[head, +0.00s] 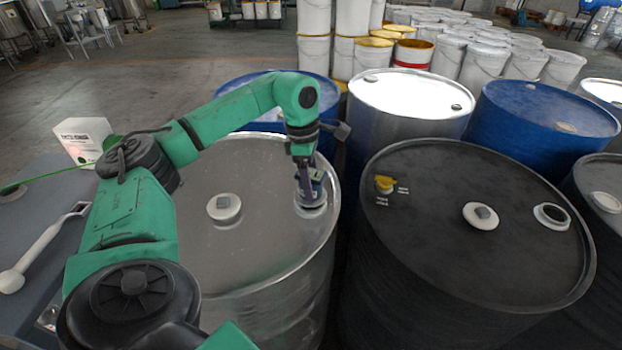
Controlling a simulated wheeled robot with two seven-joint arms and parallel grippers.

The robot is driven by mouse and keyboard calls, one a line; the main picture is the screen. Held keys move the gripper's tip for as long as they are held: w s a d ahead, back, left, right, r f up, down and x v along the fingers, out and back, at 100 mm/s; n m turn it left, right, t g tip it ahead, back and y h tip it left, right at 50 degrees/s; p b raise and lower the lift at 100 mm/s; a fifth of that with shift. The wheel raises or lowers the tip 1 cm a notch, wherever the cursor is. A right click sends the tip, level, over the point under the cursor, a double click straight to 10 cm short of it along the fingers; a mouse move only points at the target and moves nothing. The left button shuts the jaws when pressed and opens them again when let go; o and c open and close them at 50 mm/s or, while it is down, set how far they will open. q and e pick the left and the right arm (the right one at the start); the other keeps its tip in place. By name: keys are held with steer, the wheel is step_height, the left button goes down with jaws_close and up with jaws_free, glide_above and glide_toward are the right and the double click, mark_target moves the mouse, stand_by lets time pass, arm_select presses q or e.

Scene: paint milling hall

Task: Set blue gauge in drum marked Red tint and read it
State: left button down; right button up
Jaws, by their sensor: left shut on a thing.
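My left gripper (305,182) points down over the right part of the silver drum's top (255,240). It is shut on a small bluish device, seemingly the blue gauge (318,178), which is mostly hidden by the fingers. The gauge stands at a pale round bung fitting (311,210) on that drum; how deep it sits, I cannot tell. A black drum (460,270) stands to the right, with a yellow cap or fitting (385,183), small white labels too small to read and an open pale-rimmed hole (551,216). My right gripper is out of view.
A grey bench (60,185) at left carries a white ladle (45,245) and a white box (84,140). Blue drums (540,120) and a white-topped drum (412,92) stand close behind. White pails (480,62) fill the back. Open floor lies at upper left.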

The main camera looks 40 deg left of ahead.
arm_select(q)
steer(key=shift+f+b, duration=0.65)
steer(key=shift+f, duration=0.3)
jaws_free()
steer(key=shift+r, duration=0.1)
steer(key=r, duration=0.8)
steer(key=a+r, duration=0.1)
steer(key=r, duration=0.3)
steer(key=shift+s+r+p, duration=0.1)
steer(key=shift+s+p, duration=0.2)
steer(key=shift+s, duration=0.05)
steer(key=shift+s+a+r+p, duration=0.1)
steer(key=shift+a+r+p, duration=0.05)
steer(key=shift+r+p, duration=0.4)
steer(key=shift+s+a+r+p, duration=0.1)
steer(key=shift+r+p, duration=0.2)
steer(key=shift+r, duration=0.3)
steer(key=shift+w, duration=0.1)
